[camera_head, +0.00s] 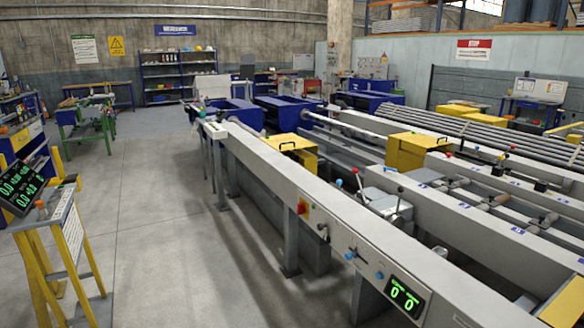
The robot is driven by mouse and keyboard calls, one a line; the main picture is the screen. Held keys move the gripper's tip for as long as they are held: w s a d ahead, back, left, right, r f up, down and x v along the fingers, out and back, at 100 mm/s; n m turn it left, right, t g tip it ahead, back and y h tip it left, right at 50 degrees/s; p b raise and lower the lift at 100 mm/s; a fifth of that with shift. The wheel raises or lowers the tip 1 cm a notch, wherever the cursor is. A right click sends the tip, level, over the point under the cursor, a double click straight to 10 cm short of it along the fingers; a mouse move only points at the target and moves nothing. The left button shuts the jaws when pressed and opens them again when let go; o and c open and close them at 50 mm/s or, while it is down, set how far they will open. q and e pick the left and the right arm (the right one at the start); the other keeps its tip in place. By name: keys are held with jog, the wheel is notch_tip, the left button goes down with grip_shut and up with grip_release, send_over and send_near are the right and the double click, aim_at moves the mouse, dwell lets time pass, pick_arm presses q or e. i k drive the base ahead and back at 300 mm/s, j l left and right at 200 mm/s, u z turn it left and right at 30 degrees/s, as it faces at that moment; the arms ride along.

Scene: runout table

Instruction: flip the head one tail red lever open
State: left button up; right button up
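Several levers with coloured knobs stand along the runout table (260,158). A lever with a red knob (356,171) rises from a grey housing (385,204) behind the front beam. A blue knob (339,182) is just left of it, and a dark-knobbed lever (400,190) is just right. Another small red knob (448,155) shows farther right, near a yellow box. I cannot tell which red lever belongs to the head one tail, nor whether it is open or shut. Neither of my grippers is in view.
A green digital display (404,297) and a control panel (302,207) are on the front beam. A yellow stand (60,245) with a tilted display is at the left. Yellow boxes (292,148) and long pipes (480,130) lie beyond. The grey floor between stand and table is clear.

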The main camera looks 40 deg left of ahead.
aim_at(365, 203)
jog(key=u, duration=1)
jog(key=i+j+u, duration=0.2)
jog(key=i, duration=0.45)
jog(key=i+j+u, duration=0.2)
jog(key=i, duration=0.45)
jog(key=i+j+u, duration=0.2)
jog(key=i, duration=0.5)
